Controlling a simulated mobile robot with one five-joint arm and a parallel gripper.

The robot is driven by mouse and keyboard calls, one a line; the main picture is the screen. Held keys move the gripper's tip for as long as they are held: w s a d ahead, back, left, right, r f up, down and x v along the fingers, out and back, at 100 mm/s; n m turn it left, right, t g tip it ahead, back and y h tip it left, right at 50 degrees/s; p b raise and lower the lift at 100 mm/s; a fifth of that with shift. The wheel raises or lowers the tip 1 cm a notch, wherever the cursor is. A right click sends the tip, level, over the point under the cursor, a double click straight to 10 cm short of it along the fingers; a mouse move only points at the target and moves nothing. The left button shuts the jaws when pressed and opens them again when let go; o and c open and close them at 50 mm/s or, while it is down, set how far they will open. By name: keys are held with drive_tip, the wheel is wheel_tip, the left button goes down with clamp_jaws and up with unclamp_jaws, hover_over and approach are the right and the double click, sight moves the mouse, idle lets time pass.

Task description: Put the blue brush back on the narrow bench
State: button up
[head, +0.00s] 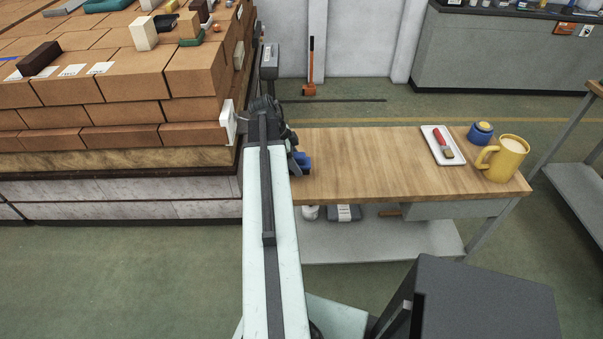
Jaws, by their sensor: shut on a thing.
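My gripper (291,145) is at the left end of the narrow bench (365,170), beside the brick stack. It is shut on the blue brush (301,162), of which only a small dark blue part shows past the arm. My arm and the gripper body hide the rest of the brush. The brush appears over or at the bench's left end; I cannot tell whether it touches the wood. The wooden bench top runs to the right from there.
A white tray (432,158) with a red-handled brush (442,143), a blue round container (480,133) and a yellow mug (507,158) stand at the bench's right end. The middle of the bench top is clear. The brick stack (120,110) rises close on the left.

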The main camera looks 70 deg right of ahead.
drive_tip(key=shift+s+d, duration=0.3)
drive_tip(key=shift+s, duration=0.25)
drive_tip(key=shift+s+d+f, duration=0.1)
drive_tip(key=shift+s+d, duration=0.15)
drive_tip(key=shift+s, duration=0.25)
wheel_tip(320, 180, down, 4)
drive_tip(key=b, duration=0.4)
drive_tip(key=shift+w, duration=0.1)
drive_tip(key=o, duration=1.2)
drive_tip(key=p+v, duration=0.3)
drive_tip(key=v, duration=0.1)
drive_tip(key=p+v, duration=0.8)
drive_tip(key=shift+s, duration=0.25)
drive_tip(key=shift+w+a+r+p, duration=0.1)
drive_tip(key=shift+w+r+p, duration=0.15)
drive_tip(key=shift+r+p, duration=0.15)
drive_tip(key=shift+f, duration=0.1)
